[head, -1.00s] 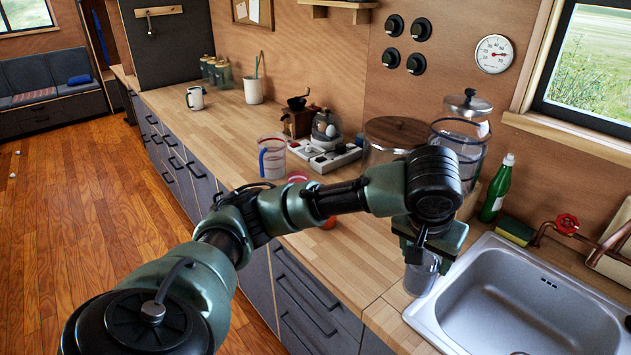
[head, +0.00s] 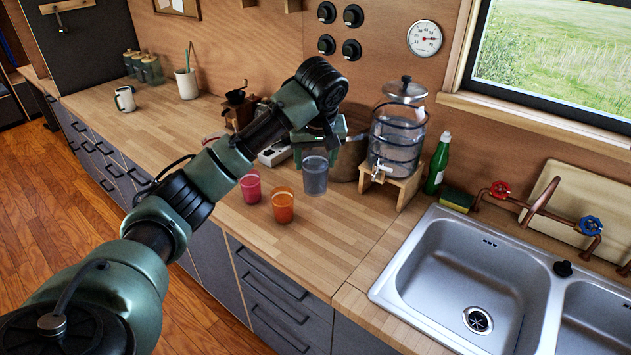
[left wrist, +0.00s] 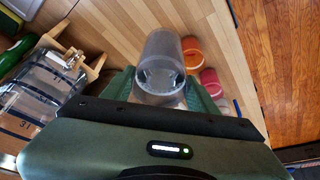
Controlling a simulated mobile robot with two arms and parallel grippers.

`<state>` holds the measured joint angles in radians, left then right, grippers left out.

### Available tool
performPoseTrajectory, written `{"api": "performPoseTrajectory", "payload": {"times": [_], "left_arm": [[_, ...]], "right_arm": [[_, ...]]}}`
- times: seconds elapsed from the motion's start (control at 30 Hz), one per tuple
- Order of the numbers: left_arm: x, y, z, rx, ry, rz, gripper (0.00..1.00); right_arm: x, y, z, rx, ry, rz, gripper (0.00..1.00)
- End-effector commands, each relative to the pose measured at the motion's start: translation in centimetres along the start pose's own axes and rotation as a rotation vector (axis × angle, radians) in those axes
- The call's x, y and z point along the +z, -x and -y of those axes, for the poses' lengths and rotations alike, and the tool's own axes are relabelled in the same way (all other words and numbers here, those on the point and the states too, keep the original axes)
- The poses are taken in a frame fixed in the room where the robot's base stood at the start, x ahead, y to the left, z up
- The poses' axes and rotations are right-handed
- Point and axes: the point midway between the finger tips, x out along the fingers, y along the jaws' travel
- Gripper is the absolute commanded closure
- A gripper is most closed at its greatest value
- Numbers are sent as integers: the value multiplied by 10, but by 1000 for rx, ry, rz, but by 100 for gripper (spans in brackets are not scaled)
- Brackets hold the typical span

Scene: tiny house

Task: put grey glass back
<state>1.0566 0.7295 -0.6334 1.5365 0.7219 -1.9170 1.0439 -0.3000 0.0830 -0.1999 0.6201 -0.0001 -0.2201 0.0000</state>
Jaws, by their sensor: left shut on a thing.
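The grey glass (head: 314,176) is see-through and upright, over the wooden counter left of the water dispenser. My left gripper (head: 316,154) is shut on it from behind and above. In the left wrist view the glass (left wrist: 161,62) sits between the two green fingers (left wrist: 160,92). I cannot tell whether its base touches the counter. An orange glass (head: 283,206) and a pink glass (head: 251,188) stand on the counter just left of it; they also show in the left wrist view, orange (left wrist: 192,52) and pink (left wrist: 209,82). My right gripper is not in view.
The water dispenser (head: 397,140) on its wooden stand is close on the right. A green bottle (head: 437,165) and the steel sink (head: 470,270) lie further right. A coffee grinder (head: 238,105) stands behind my arm. The counter front (head: 320,240) is clear.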

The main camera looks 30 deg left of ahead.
Motion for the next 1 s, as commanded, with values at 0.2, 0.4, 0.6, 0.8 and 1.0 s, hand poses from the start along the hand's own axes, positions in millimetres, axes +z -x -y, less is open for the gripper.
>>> {"api": "performPoseTrajectory", "payload": {"times": [0.2,0.4,0.6,0.8,1.0], "left_arm": [[19,-44,1,-4,-3,3,100],[36,-84,1,-3,-2,2,100],[48,-113,0,-1,-2,0,100],[52,-124,0,0,-1,-1,100],[62,-146,0,0,-3,1,100]], "right_arm": [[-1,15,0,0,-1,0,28],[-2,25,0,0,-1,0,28],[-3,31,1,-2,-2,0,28],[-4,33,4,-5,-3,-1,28],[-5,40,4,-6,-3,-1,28]]}}
